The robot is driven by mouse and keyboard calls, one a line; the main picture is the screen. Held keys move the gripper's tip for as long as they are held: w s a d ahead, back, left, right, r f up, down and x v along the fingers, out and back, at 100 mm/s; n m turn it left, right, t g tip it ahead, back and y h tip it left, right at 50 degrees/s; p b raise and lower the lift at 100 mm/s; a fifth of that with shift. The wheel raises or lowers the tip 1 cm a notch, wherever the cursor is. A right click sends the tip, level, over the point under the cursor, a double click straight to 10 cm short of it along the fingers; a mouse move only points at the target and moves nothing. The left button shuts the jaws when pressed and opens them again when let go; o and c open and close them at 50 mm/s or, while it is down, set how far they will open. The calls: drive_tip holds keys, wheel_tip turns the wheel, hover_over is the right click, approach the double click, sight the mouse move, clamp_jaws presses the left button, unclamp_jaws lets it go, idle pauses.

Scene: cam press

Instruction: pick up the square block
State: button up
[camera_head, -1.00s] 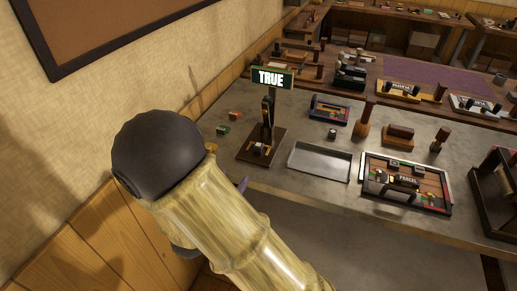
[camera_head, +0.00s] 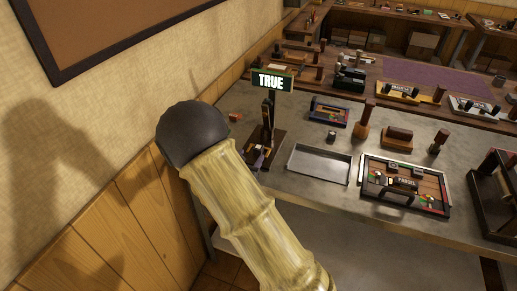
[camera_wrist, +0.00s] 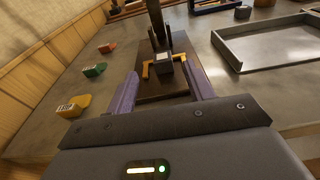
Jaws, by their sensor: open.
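A small dark block with a pale square top (camera_wrist: 165,64) sits in a yellow bracket (camera_wrist: 148,69) on the dark base (camera_wrist: 160,90) of the cam press, in the wrist view. My gripper (camera_wrist: 161,72) is open, with one purple finger on each side of the base as seen from the wrist. The block lies ahead, between the fingertips in the picture; no contact shows. In the head view the press (camera_head: 267,115) stands under a "TRUE" sign (camera_head: 272,82). A purple finger (camera_head: 260,157) shows in front of its base, and my arm hides the rest of the gripper.
A shallow metal tray (camera_head: 320,165) lies right of the press, with another small block (camera_head: 332,137) behind it. Orange (camera_wrist: 107,47), green (camera_wrist: 95,70) and yellow (camera_wrist: 73,106) pieces lie left of the press. A "TRUE" sign post rises over the press. The wall is close on the left.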

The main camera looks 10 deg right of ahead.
sight(257, 150)
drive_tip(key=p+x, duration=0.1)
drive_tip(key=x, duration=0.4)
drive_tip(key=shift+d+f, duration=0.15)
idle(0.6)
clamp_jaws()
wheel_tip(257, 150, up, 10)
idle(0.6)
